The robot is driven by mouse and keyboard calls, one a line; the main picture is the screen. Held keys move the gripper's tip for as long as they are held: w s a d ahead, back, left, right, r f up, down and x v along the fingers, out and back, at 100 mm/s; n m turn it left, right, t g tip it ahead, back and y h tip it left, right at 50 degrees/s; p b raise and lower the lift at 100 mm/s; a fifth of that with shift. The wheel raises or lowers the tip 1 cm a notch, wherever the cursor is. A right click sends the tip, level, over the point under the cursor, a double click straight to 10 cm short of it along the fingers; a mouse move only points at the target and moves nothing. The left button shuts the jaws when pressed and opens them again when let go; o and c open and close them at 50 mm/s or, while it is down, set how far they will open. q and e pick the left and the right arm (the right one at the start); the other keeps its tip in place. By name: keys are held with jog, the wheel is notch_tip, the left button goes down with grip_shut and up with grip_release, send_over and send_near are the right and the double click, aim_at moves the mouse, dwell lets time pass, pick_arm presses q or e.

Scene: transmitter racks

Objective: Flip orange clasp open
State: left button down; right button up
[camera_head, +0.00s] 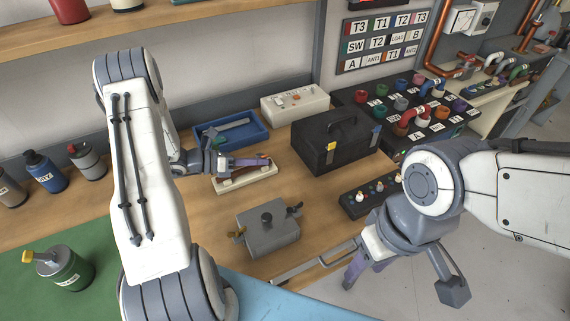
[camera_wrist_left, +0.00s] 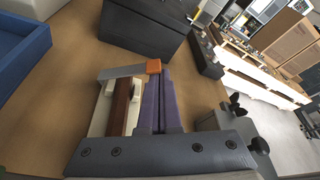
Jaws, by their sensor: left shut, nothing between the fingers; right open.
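The orange clasp (camera_wrist_left: 154,66) shows in the left wrist view at the far end of a grey lever or strip over a cream base (camera_wrist_left: 102,110) with a dark red bar. The cream base (camera_head: 246,180) lies on the workbench in the head view, partly covered by my left gripper (camera_head: 262,161). My left gripper (camera_wrist_left: 161,76) is shut and empty, its purple fingertips close beside the orange clasp; I cannot tell whether they touch. My right gripper (camera_head: 362,270) is open and empty, pointing down near the bench's front edge.
A black case (camera_head: 335,152) with a yellow latch stands right of the base. A blue tray (camera_head: 232,137) and white box (camera_head: 295,104) lie behind. A grey box (camera_head: 268,237) with knobs is in front. A black switch strip (camera_head: 362,197) lies at right.

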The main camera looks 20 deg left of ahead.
pick_arm(q)
jog(key=shift+w+a+r, duration=0.35)
jog(key=shift+r, duration=0.2)
jog(key=shift+w+a+r, duration=0.7)
jog(key=shift+w+a, duration=0.1)
jog(key=shift+w, duration=0.1)
jog(key=b+v, duration=0.2)
jog(key=v, duration=0.7)
jog(key=shift+s+a+b, duration=0.2)
jog(key=shift+a+b, duration=0.1)
jog(key=shift+b, duration=0.05)
jog(key=shift+s+a+r, duration=0.25)
jog(key=shift+a, duration=0.05)
